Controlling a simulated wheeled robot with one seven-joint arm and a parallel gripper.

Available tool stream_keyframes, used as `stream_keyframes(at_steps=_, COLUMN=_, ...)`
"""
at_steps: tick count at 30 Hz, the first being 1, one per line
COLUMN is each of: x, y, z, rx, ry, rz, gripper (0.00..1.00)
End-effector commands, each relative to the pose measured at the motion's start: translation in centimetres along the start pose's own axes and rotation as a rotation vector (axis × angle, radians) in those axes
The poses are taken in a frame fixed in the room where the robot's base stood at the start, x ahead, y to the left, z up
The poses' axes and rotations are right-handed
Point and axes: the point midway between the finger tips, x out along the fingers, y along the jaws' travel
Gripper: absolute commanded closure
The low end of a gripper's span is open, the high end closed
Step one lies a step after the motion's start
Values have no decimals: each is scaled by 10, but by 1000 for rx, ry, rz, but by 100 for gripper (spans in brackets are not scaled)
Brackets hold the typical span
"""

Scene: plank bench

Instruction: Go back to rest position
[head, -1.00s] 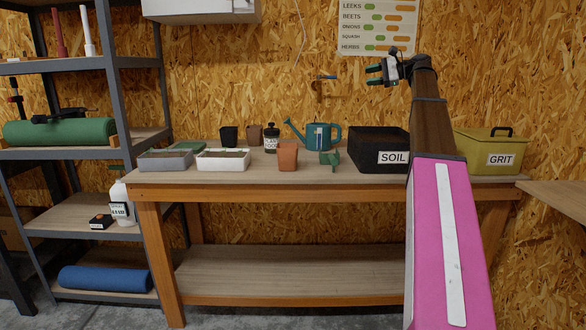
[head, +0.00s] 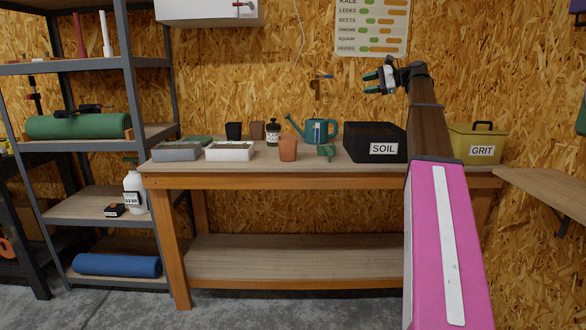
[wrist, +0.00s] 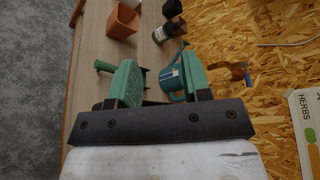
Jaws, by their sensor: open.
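My gripper (head: 368,83) is raised in front of the back wall, above the right part of the bench. Its green fingers also show in the wrist view (wrist: 160,85), spread apart with nothing held between them. My arm reaches up from the lower right of the head view. The plank bench (head: 270,182) stands below and behind the gripper. In the wrist view, the teal watering can (wrist: 178,76) shows beyond the fingers and is partly hidden by them.
On the bench stand a soil box (head: 374,143), a grit bin (head: 476,142), a terracotta pot (head: 288,149), a grey tray (head: 176,152), a white tray (head: 230,151) and a dark bottle (head: 273,133). A metal shelf (head: 137,110) is at left, a wooden ledge (head: 545,185) at right.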

Motion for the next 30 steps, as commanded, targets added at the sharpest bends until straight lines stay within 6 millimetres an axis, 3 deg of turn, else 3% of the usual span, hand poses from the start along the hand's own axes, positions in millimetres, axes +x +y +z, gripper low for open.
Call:
stream_keyframes(at_steps=8, x=27, y=51, z=-26, rx=-13, ry=56, rz=50, gripper=56)
stream_keyframes(at_steps=14, x=57, y=109, z=-51, rx=-36, ry=116, rz=118, gripper=56)
stream_keyframes(at_steps=17, x=77, y=154, z=-66, rx=-57, ry=155, rz=174, gripper=56)
stream_keyframes(at_steps=22, x=114, y=248, z=-90, rx=-114, ry=229, rz=308, gripper=56)
stream_keyframes(at_steps=30, x=153, y=394, z=-108, rx=-237, ry=300, rz=558, gripper=56)
